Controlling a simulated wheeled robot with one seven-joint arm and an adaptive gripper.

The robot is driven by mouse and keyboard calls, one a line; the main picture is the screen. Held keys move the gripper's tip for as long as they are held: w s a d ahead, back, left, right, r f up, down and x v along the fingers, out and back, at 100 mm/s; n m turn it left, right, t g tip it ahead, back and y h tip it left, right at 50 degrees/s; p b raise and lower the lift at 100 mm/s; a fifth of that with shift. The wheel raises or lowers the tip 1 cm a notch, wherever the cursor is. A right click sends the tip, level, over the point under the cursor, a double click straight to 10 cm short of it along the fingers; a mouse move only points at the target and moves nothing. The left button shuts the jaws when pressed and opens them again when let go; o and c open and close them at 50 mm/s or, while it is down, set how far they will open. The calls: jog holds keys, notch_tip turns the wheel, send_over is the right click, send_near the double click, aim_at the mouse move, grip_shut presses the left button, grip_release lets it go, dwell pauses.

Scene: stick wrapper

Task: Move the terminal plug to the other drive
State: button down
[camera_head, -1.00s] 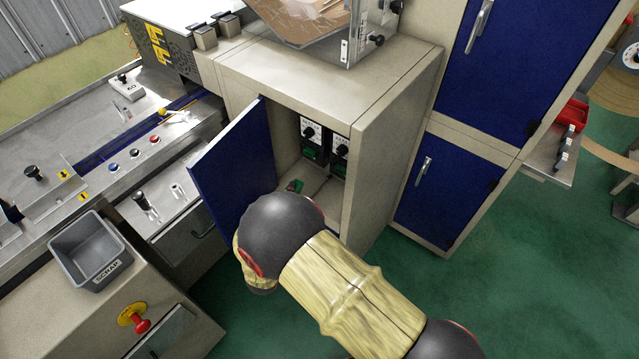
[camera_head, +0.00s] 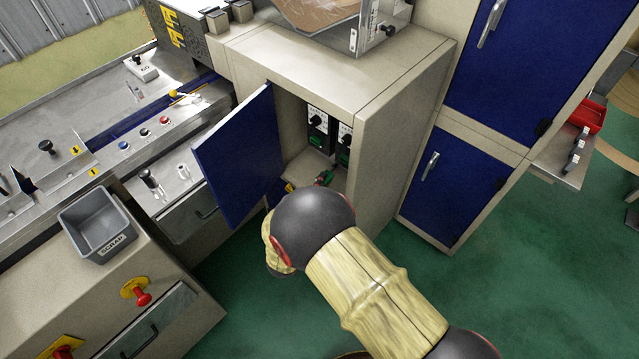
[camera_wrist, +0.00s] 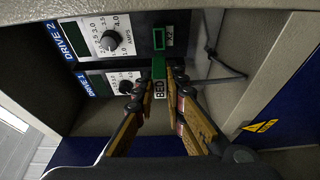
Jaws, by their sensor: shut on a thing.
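The green terminal plug (camera_wrist: 158,68), with a white label reading "BED", is between the fingertips of my gripper (camera_wrist: 160,82), which is shut on it. In the head view, a green piece that looks like the plug (camera_head: 325,178) shows inside the open cabinet, below the drives. Drive 2 (camera_wrist: 92,36) has a dial and a green socket (camera_wrist: 158,38) marked "X2", in line with the plug and apart from it in the picture. Drive 1 (camera_wrist: 102,80) lies nearer, partly behind my left finger; its socket is hidden. Two drives (camera_head: 318,122) also show in the head view.
The blue door (camera_head: 238,155) stands open left of the cabinet opening. A grey cable (camera_wrist: 225,66) crosses the compartment right of the plug. The side wall (camera_wrist: 268,65) is close on the right. A grey scrap bin (camera_head: 98,228) stands at the left.

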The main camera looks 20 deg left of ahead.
jog(key=shift+w+d, duration=0.35)
jog(key=shift+w, duration=0.45)
jog(key=shift+w+d, duration=0.3)
jog(key=shift+w, duration=0.45)
jog(key=shift+w+d, duration=0.35)
jog(key=shift+w, duration=0.45)
jog(key=shift+w+d+p, duration=0.25)
jog(key=shift+w, duration=0.3)
jog(key=shift+w+d+p, duration=0.2)
jog(key=shift+w, duration=0.35)
dwell(0.8)
jog(key=c, duration=1.8)
grip_release()
jog(key=shift+o, duration=0.2)
jog(key=s, duration=1.2)
jog(key=shift+a, duration=0.25)
